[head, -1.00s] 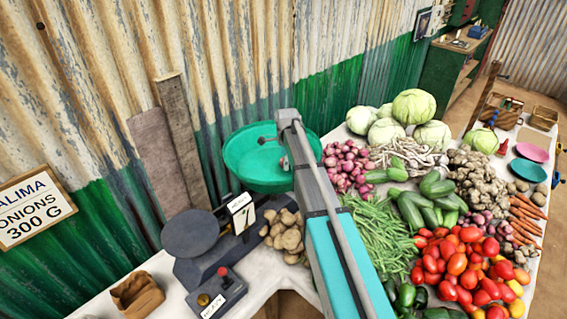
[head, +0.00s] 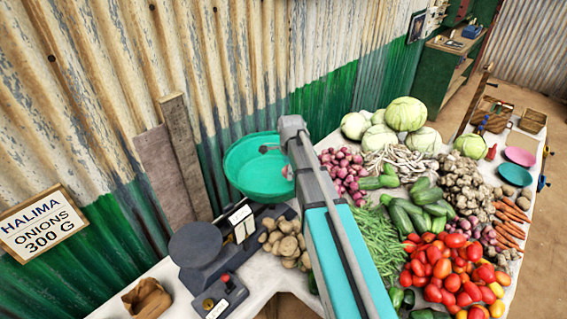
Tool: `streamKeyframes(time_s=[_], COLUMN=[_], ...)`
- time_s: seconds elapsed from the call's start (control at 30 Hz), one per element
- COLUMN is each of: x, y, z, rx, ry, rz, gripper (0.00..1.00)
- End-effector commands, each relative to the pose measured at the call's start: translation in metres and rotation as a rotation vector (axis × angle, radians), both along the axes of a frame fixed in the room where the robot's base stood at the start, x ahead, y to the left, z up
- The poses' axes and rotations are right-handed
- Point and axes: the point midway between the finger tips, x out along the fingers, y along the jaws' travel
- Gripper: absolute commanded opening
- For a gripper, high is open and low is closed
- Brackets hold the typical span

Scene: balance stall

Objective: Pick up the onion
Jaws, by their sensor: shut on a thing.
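My arm rises through the middle of the head view and hides most of my gripper (head: 272,150). Only a small dark part of it shows at the left of the arm's end, in front of the green basin (head: 240,182). A small reddish piece, seemingly the onion (head: 287,172), shows against the arm's left edge, over the basin. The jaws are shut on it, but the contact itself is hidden. A heap of red onions (head: 342,166) lies on the table just right of the arm.
A dark scale (head: 228,243) with a round plate (head: 195,244) stands at the left, beside potatoes (head: 283,240). Tomatoes (head: 447,270), cucumbers, green beans and cabbages (head: 405,114) crowd the table at right. A sign (head: 42,230) reads "HALIMA ONIONS 300 G". A corrugated wall closes the back.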

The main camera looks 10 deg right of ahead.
Motion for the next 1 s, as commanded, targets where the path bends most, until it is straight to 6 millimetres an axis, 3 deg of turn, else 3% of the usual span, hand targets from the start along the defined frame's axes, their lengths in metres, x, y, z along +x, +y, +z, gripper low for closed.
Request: streamKeyframes(time_s=[0.1, 0.33, 1.0], x=[-0.023, -0.042, -0.046], y=[-0.001, -0.002, -0.002], z=[0.012, 0.019, 0.020], rx=[0.000, 0.000, 0.000], ry=[0.000, 0.000, 0.000], rz=[0.000, 0.000, 0.000], gripper=[0.25, 0.25, 0.25])
